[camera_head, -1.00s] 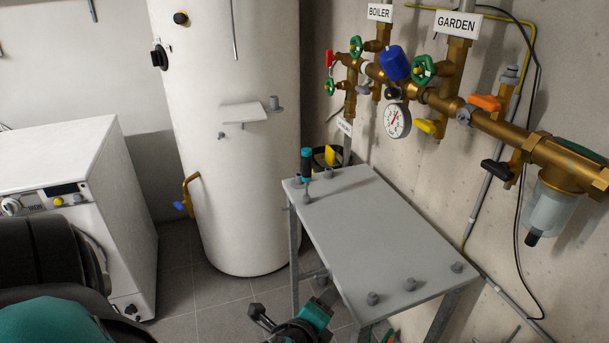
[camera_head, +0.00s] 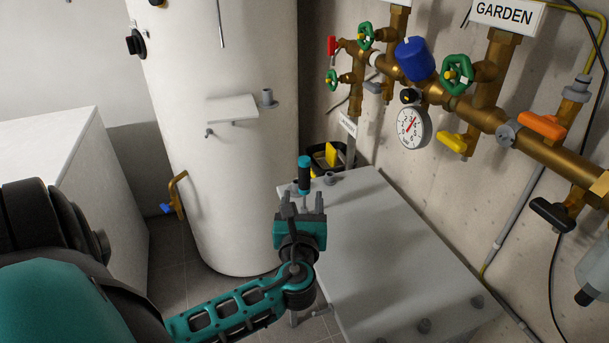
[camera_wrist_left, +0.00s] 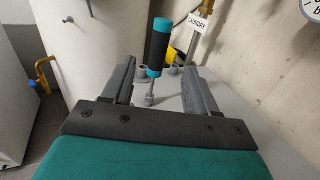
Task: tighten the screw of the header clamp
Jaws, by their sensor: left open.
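A screwdriver (camera_head: 304,174) with a black and teal handle stands upright at the far end of the grey bench. My left gripper (camera_head: 303,205) is open, just in front of it. In the left wrist view the screwdriver (camera_wrist_left: 157,46) shows between the two fingers, beyond their tips and apart from them. The brass header (camera_head: 480,115) runs along the wall at the right. A grey collar (camera_head: 508,133), perhaps the clamp, sits around it near the orange lever; its screw is too small to make out. My right gripper is not in view.
The bench top (camera_head: 385,245) is mostly bare, with grey fittings near its edges. A white tank (camera_head: 235,180) with a small shelf (camera_head: 232,109) stands behind left. A black bin (camera_head: 325,160) stands behind the bench. Valves, a gauge (camera_head: 411,128) and levers project from the wall.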

